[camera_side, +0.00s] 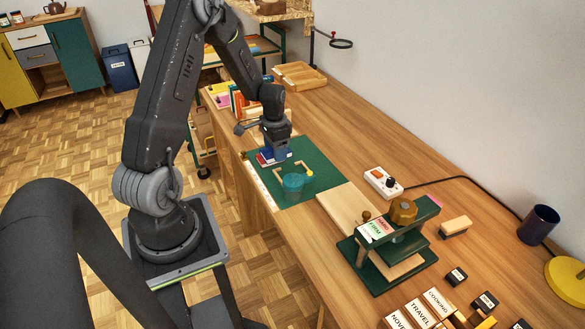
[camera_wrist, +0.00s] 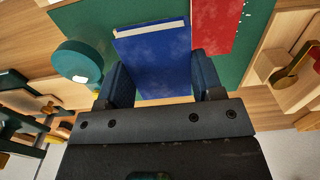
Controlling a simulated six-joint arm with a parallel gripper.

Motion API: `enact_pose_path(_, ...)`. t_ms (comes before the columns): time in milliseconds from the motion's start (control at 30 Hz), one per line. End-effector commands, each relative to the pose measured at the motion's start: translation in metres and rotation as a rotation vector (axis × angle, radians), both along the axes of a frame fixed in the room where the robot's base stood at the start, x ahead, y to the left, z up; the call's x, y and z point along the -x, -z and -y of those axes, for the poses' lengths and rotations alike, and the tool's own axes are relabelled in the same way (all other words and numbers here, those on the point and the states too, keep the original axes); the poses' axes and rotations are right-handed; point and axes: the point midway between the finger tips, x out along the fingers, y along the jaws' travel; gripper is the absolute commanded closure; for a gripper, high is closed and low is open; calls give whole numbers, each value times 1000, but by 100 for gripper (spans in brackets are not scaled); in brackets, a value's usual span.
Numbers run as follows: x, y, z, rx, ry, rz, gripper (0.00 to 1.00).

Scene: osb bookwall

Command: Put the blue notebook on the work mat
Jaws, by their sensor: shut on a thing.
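The blue notebook (camera_wrist: 155,60) is between the two fingers of my gripper (camera_wrist: 162,78), which is shut on it. I cannot tell whether the notebook touches the mat. A red notebook (camera_wrist: 213,25) lies beside the blue one in the wrist view, over the mat.
A teal round pot (camera_side: 293,184) stands on the mat near a brass-coloured corner piece. A wooden board (camera_side: 345,207) and a green press (camera_side: 385,250) stand to the right. Upright books (camera_side: 238,103) and a wooden tray (camera_side: 300,75) are farther back. Open bench lies behind the mat.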

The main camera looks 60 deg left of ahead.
Motion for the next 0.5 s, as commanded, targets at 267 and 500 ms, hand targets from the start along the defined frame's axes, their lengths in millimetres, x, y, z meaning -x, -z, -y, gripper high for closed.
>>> enact_pose_path(267, -39, 28, 23, 0, 1, 0, 63)
enact_pose_path(500, -43, 49, 26, 2, -1, -2, 63)
